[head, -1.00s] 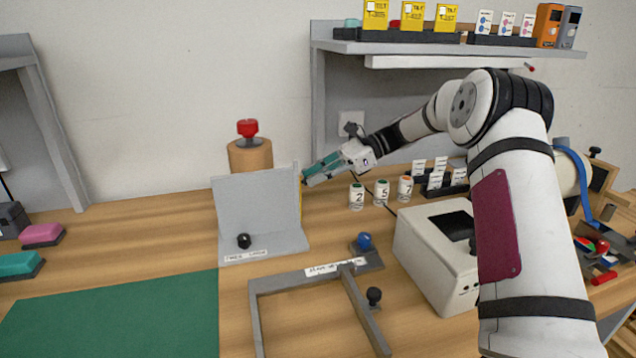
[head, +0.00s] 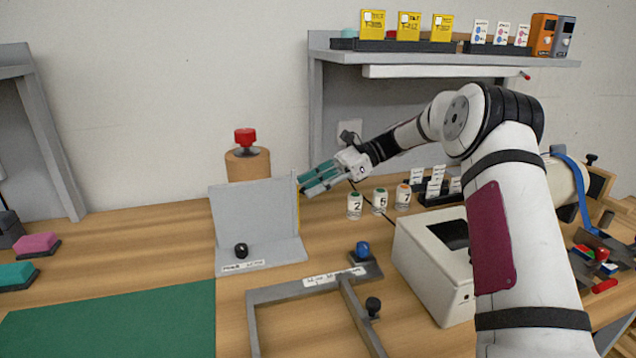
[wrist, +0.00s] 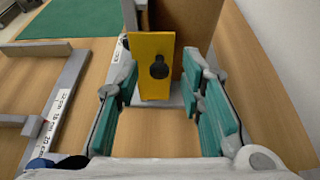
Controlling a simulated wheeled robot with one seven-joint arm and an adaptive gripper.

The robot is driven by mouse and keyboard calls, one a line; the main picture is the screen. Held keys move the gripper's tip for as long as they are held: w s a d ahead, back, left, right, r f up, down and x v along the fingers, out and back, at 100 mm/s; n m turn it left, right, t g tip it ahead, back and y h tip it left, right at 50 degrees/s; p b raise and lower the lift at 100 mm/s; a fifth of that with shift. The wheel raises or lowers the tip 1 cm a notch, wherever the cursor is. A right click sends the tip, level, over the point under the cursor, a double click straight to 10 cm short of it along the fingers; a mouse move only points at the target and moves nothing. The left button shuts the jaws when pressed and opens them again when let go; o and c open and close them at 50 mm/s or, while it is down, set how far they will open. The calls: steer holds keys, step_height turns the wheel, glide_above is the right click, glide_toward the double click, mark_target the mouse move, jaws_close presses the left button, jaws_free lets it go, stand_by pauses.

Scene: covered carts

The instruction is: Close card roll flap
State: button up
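A grey upright panel (head: 255,210) stands on a grey base with a black knob (head: 241,250) and a label in front. At its right end is a narrow yellow plate, seen edge-on (head: 298,200). In the wrist view this yellow plate (wrist: 153,65) faces me upright, with a dark round knob or hole in it. A brown roll (head: 248,165) with a red knob stands behind the panel. I cannot tell which part is the flap. My gripper (head: 308,180) is just right of the yellow plate. In the wrist view its teal fingers (wrist: 160,88) are apart, with nothing held.
A grey frame (head: 300,292) and a blue knob (head: 363,249) lie in front. Numbered jars (head: 379,201) and a white box (head: 425,270) stand to the right. A shelf (head: 450,50) hangs above. A green mat (head: 110,325) is at front left.

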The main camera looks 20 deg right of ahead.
steer(key=v, duration=1.2)
